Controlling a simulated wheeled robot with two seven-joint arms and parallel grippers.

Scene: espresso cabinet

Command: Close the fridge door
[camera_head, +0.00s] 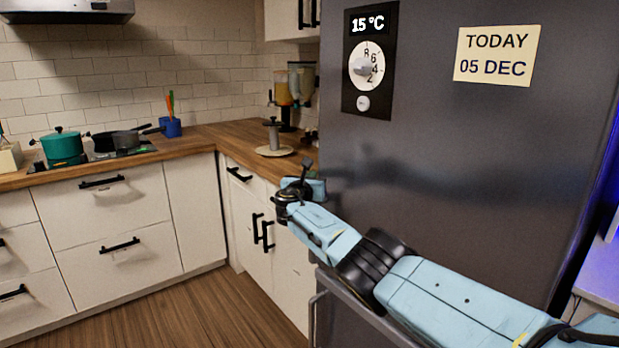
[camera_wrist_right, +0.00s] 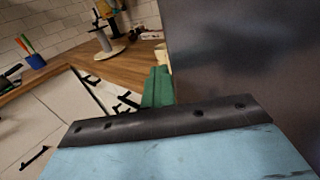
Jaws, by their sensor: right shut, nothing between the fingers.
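The fridge door (camera_head: 450,150) is a large dark grey panel on the right of the head view. It carries a dial, a 15 °C display and a date note. Its left edge stands beside the counter; I cannot tell whether there is a gap behind it. My right arm crosses in front of its lower part. My right gripper (camera_head: 306,166) is shut and empty near the door's left edge. In the right wrist view, the gripper's green fingers (camera_wrist_right: 158,88) are beside the dark door surface (camera_wrist_right: 235,60); contact is unclear. My left gripper is not in view.
A wooden counter (camera_head: 188,143) lies left of the fridge, with a grey stand (camera_head: 273,137), dispensers (camera_head: 300,80), a blue cup (camera_head: 171,127) and a teal pot (camera_head: 63,145). White cabinets (camera_head: 110,215) are below it. The wooden floor (camera_head: 190,312) in front is clear.

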